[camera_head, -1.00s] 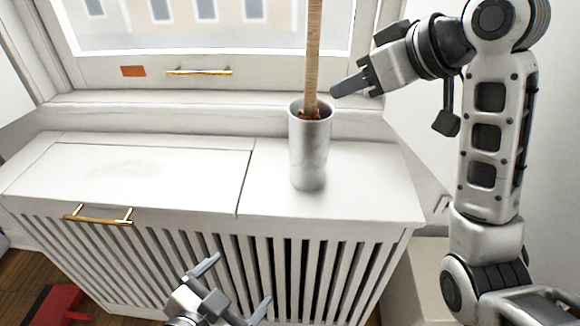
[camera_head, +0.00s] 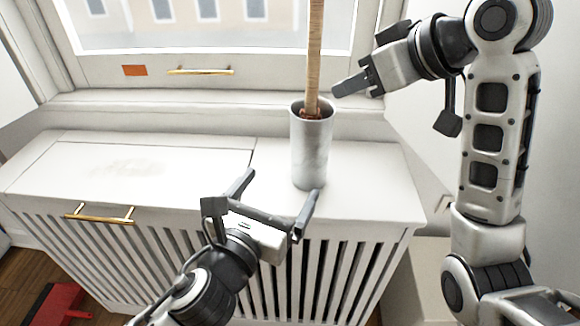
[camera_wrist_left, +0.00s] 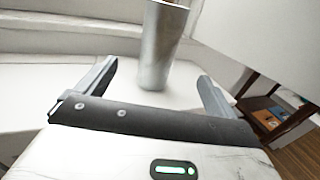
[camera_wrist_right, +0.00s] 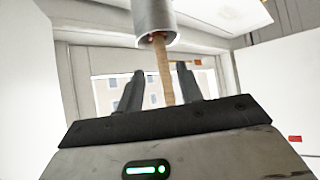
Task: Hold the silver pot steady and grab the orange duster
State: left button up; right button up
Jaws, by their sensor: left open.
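The silver pot (camera_head: 309,155) stands upright on the white cabinet, right of centre. It also shows in the left wrist view (camera_wrist_left: 157,45) and the right wrist view (camera_wrist_right: 153,15). The duster's wooden handle (camera_head: 315,50) rises from the pot, with orange-red bits at its base inside the rim. My left gripper (camera_head: 284,182) is open and empty in front of the pot, its fingers pointing toward it. My right gripper (camera_head: 355,67) is open to the right of the handle. In the right wrist view the handle (camera_wrist_right: 162,70) appears between its fingers; contact cannot be told.
The white cabinet top (camera_head: 110,165) is clear to the left of the pot. A window with a gold handle (camera_head: 200,72) and an orange patch (camera_head: 134,70) is behind it. A gold handle (camera_head: 100,218) sticks out at the cabinet's front. A red object (camera_head: 58,303) lies on the floor.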

aim_at(305, 148)
pick_arm(q)
jog(key=x, duration=1.5)
jog(key=shift+w, duration=0.1)
